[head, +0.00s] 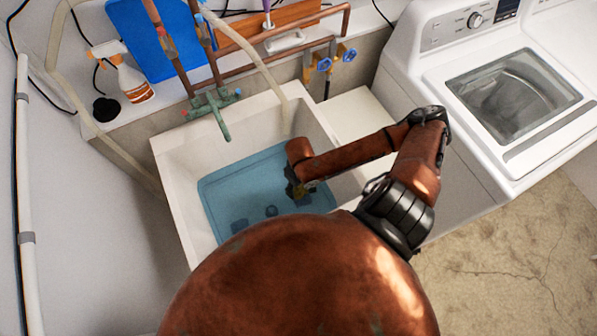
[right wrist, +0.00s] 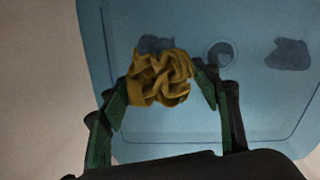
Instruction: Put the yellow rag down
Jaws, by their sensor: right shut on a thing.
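The crumpled yellow rag (right wrist: 160,84) is pinched between the green fingers of my right gripper (right wrist: 165,72) in the right wrist view. In the head view my right gripper (head: 297,190) reaches down inside the white sink (head: 172,165), and only a small dark yellow bit of the rag shows at its tip. The rag is over the blue bottom (head: 225,190) of the sink; I cannot tell whether it touches it. My left gripper is not in view.
Dark flat patches (right wrist: 290,54) and a round drain (right wrist: 220,53) show on the blue bottom. A green faucet (head: 213,103) hangs over the sink's back. A spray bottle (head: 126,75) stands behind on the ledge. A washing machine (head: 475,130) stands at right.

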